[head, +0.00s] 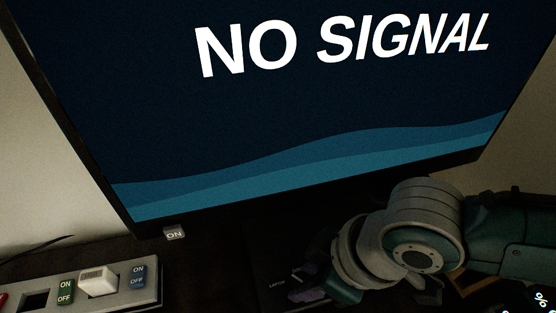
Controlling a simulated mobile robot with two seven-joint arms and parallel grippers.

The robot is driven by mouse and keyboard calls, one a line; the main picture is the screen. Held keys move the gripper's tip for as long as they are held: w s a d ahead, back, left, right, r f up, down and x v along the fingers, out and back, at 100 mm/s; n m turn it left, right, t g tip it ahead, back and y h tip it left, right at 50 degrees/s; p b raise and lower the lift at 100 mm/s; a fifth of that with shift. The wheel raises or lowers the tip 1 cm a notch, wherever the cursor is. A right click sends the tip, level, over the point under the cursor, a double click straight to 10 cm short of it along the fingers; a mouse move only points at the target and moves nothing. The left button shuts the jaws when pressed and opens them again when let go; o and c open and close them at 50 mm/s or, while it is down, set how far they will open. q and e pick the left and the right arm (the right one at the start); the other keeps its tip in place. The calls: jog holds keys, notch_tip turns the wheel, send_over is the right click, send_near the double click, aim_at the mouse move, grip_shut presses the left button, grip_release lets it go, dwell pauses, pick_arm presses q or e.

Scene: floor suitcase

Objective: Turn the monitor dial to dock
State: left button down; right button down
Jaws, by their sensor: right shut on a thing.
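The monitor (270,110) fills the upper middle of the head view and shows "NO SIGNAL" on a dark blue screen. Below it is a dark box face with a small "LAPTOP" label (277,283). My right gripper (308,285) reaches in from the right, just right of that label, and is shut on the dial. The dial is mostly hidden by my fingers and in shadow, so its pointing direction cannot be told. No "dock" label can be read. My left gripper is not in view.
A switch strip (150,295) with a white plug (97,282) and green and blue ON/OFF switches lies at the lower left. A small "ON" button (174,233) sits under the monitor's lower edge. The dark surface between strip and gripper looks clear.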

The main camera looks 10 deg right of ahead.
jog(key=m, duration=0.1)
jog(key=m+p, duration=0.2)
jog(key=shift+s+a+r+t+h, duration=0.2)
jog(key=shift+r+t+h, duration=0.1)
jog(key=shift+h, duration=0.1)
jog(key=shift+f+m+h+p, duration=0.15)
jog(key=shift+m+h+p, duration=0.15)
jog(key=shift+m+p, duration=0.5)
jog(key=m, duration=0.2)
jog(key=shift+a+f+m+t+h, duration=0.1)
jog(key=shift+a+m+t+h, duration=0.05)
jog(key=shift+m+t+h, duration=0.2)
jog(key=shift+m+h+p, duration=0.35)
jog(key=shift+m+h, duration=0.2)
jog(key=shift+m, duration=0.6)
jog(key=shift+w, duration=0.1)
jog(key=c, duration=0.5)
grip_release()
